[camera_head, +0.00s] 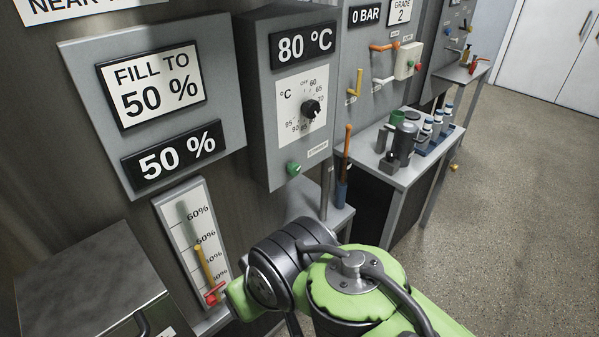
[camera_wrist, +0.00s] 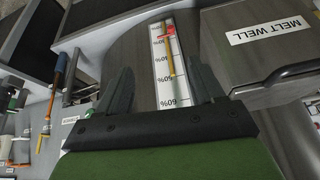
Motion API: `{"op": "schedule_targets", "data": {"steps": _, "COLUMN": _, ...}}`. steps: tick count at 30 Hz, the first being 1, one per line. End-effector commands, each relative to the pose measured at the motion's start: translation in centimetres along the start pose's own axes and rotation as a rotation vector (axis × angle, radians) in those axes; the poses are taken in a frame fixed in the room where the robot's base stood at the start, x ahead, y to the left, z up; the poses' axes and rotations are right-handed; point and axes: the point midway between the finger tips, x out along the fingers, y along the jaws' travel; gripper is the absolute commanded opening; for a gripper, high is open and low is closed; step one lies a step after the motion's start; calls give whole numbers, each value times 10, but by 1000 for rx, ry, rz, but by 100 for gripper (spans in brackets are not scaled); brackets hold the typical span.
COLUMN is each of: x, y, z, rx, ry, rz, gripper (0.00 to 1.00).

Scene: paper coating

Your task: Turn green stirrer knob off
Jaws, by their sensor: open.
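The green stirrer knob (camera_head: 293,168) sits low on the front of the grey temperature box (camera_head: 258,125) in the head view, left of a small label.
A black dial (camera_head: 311,108) sits above the knob. The level gauge (camera_head: 188,228) has a yellow rod and a red piece (camera_head: 213,293) near my arm. An orange-handled tool (camera_head: 345,165) stands right of the box. A side table (camera_head: 410,172) holds bottles. Open floor lies at right.

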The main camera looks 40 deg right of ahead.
Motion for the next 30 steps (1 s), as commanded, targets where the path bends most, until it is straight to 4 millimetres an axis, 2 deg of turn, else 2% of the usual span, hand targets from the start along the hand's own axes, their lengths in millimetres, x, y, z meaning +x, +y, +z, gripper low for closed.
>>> {"op": "schedule_targets", "data": {"steps": 5, "x": 57, "y": 18, "z": -38, "rx": 301, "ry": -130, "rz": -85, "gripper": 67}}
{"op": "schedule_targets", "data": {"steps": 8, "x": 90, "y": 38, "z": -56, "rx": 535, "ry": -170, "rz": -198, "gripper": 67}}
{"op": "schedule_targets", "data": {"steps": 12, "x": 125, "y": 81, "z": -76, "rx": 929, "ry": -161, "rz": -421, "gripper": 67}}
{"op": "schedule_targets", "data": {"steps": 14, "x": 134, "y": 106, "z": -83, "rx": 1113, "ry": -127, "rz": -535, "gripper": 67}}
{"op": "schedule_targets", "data": {"steps": 17, "x": 139, "y": 158, "z": -90, "rx": 1431, "ry": -23, "rz": -753, "gripper": 67}}
{"op": "schedule_targets", "data": {"steps": 19, "x": 134, "y": 201, "z": -89, "rx": 1642, "ry": 83, "rz": -920, "gripper": 67}}
{"op": "schedule_targets", "data": {"steps": 21, "x": 124, "y": 242, "z": -81, "rx": 1814, "ry": 200, "rz": -1075, "gripper": 67}}
{"op": "schedule_targets", "data": {"steps": 24, "x": 110, "y": 286, "z": -66, "rx": 1968, "ry": 341, "rz": -1242, "gripper": 67}}
{"op": "schedule_targets", "data": {"steps": 27, "x": 103, "y": 305, "z": -57, "rx": 2027, "ry": 410, "rz": -1322, "gripper": 67}}
{"op": "schedule_targets", "data": {"steps": 30, "x": 105, "y": 306, "z": -63, "rx": 2032, "ry": 417, "rz": -1333, "gripper": 67}}
